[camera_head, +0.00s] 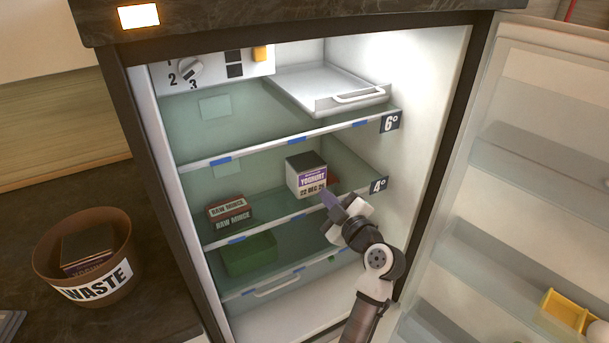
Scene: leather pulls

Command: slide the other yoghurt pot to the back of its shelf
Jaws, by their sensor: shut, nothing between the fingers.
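A yoghurt pot (305,180), boxy with a dark top and a white front reading "YOGHURT" and "22 DEC", stands upright on the fridge shelf marked 4° (284,214), near its front edge. A second dark-topped pot (88,246) with a partly hidden purple label lies in the brown waste bin (118,225) outside the fridge.
A raw mince pack (230,212) sits left on the same shelf, and something red shows right of the pot. A white tray (335,88) is on the 6° shelf above. A green box (250,254) is below. The open door (535,150) stands at the right.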

